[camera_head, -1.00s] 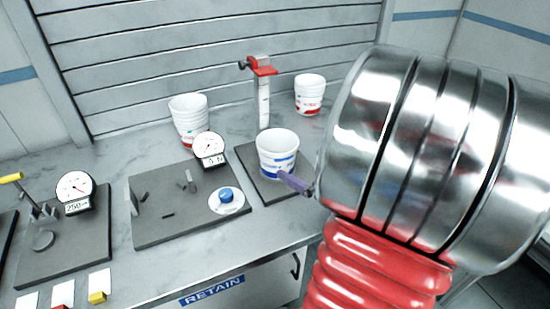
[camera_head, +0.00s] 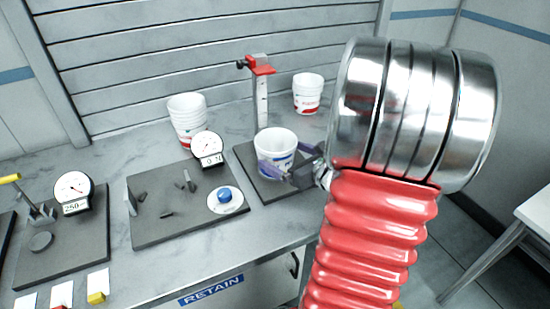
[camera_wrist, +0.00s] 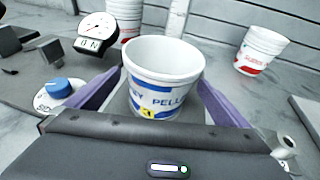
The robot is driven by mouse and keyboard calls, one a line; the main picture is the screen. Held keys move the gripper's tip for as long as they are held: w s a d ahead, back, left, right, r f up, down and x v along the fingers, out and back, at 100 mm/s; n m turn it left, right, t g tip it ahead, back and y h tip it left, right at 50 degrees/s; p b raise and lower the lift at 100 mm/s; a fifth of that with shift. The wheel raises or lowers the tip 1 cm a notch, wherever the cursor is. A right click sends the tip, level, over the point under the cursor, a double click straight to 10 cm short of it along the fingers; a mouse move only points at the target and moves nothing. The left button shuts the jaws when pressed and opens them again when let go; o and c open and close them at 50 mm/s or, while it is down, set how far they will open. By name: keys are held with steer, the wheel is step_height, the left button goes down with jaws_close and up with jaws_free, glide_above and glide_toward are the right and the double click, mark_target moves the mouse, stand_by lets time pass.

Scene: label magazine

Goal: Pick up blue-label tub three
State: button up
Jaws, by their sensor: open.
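A white tub with a blue label (camera_head: 276,146) stands upright on a dark plate (camera_head: 246,158) below a red-topped post. In the wrist view the tub (camera_wrist: 162,80) is open at the top, with blue lettering and a small yellow patch facing me. My gripper (camera_wrist: 160,80) is open. Its two purple fingers lie on the left and right of the tub, and the tub stands between them. A small gap seems to show on each side; contact is not clear. In the head view my gripper (camera_head: 284,166) is at the tub's front right.
White tubs with red labels stand in a stack (camera_head: 188,120) at the back left and another (camera_head: 308,94) at the back right. The red-topped post (camera_head: 262,98) rises close behind the tub. A dial-gauge plate (camera_head: 160,222) with a blue knob (camera_head: 224,195) lies left.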

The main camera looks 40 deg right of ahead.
mark_target(266, 147)
steer(key=shift+x, duration=2.6)
steer(key=shift+d, duration=0.1)
steer(key=shift+c, duration=0.6)
steer(key=c, duration=0.6)
